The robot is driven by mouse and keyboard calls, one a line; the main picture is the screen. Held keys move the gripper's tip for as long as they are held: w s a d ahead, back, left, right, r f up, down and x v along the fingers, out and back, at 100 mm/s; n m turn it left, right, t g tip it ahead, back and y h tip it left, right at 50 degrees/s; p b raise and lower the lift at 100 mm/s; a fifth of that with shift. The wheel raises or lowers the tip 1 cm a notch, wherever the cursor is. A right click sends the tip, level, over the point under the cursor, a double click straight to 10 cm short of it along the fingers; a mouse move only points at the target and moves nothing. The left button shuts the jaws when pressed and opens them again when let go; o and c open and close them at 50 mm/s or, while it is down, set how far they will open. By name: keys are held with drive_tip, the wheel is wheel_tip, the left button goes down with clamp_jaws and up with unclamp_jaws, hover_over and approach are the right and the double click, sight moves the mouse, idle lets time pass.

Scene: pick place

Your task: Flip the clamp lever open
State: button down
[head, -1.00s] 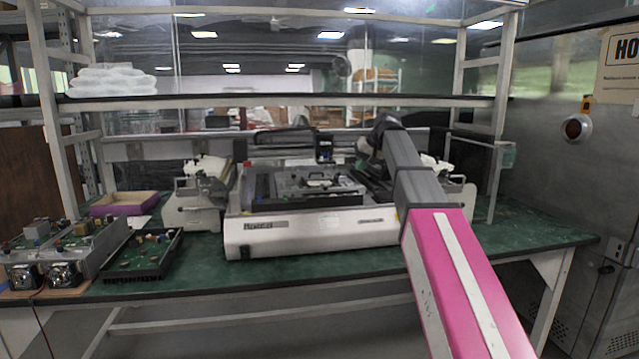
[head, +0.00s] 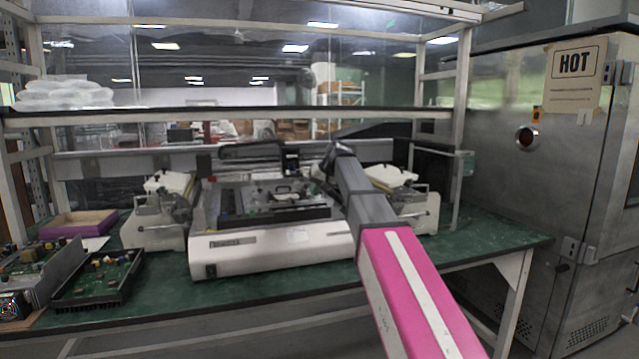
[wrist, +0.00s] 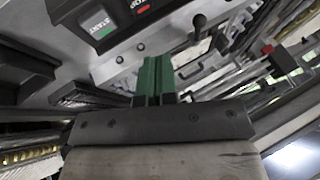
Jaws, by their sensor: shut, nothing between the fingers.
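The white benchtop machine (head: 270,250) stands on the green table, with a dark fixture (head: 285,198) in its open top. In the wrist view, a black ball-ended lever (wrist: 199,22) stands on a metal plate ahead and to the right of my fingers. It may be the clamp lever, but I cannot tell for sure. My gripper (wrist: 155,66) shows its green fingers together, with nothing between them. The fingers appear apart from the lever. In the head view, my arm covers the machine's right part, and I cannot make out the fingertips or lever.
In the wrist view, a green START button (wrist: 96,25) and a red-marked button (wrist: 143,8) are close by. A red block (wrist: 268,48) is at right. Circuit boards (head: 100,272) and a purple box (head: 75,223) lie left; a steel oven (head: 560,180) stands right.

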sight(293, 202)
drive_tip(key=x, duration=0.3)
drive_tip(key=shift+w+a+f, duration=0.1)
drive_tip(key=shift+f, duration=0.05)
drive_tip(key=shift+s+a+f, duration=0.1)
drive_tip(key=shift+s+a, duration=0.1)
drive_tip(key=shift+a, duration=1)
drive_tip(key=shift+a+f, duration=0.15)
drive_tip(key=shift+a, duration=0.5)
